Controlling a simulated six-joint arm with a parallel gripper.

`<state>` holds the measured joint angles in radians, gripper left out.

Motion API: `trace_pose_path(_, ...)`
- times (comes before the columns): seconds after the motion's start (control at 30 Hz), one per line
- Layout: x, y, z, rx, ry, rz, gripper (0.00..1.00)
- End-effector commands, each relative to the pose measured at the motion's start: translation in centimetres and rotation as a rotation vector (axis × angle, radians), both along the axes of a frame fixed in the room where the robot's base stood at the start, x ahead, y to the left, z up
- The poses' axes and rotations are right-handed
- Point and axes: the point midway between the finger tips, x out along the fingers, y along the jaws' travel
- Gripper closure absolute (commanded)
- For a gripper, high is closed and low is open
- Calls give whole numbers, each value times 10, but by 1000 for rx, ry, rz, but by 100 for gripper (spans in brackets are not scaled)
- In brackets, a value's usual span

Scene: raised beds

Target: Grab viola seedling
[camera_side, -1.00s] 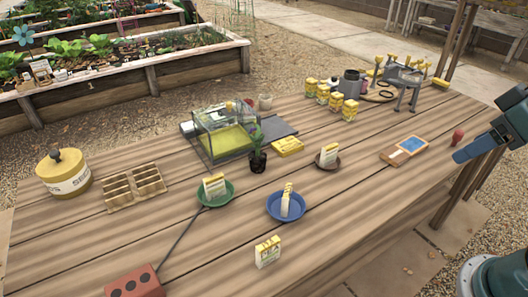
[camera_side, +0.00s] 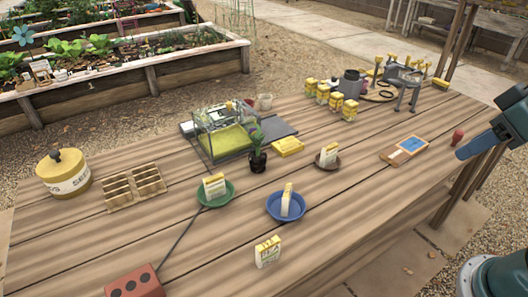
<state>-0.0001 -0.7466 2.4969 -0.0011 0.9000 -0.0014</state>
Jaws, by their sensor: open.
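A small seedling with dark green leaves stands upright in a black pot (camera_side: 258,160) near the middle of the table. It is the only potted seedling I can make out on the table; its flower type is too small to tell.
Green (camera_side: 230,193), blue (camera_side: 300,207) and brown (camera_side: 337,164) dishes hold packets in front.

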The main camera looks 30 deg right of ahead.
Motion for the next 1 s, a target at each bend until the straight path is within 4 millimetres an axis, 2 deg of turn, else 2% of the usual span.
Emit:
trace_pose_path(0.17,11,2,6,-4,7,25,60)
trace_pose_path(0.37,41,9,21,-15,22,95,60)
trace_pose_path(0.7,119,26,42,-36,52,268,60)
trace_pose_path(1.0,192,40,41,-49,72,422,60)
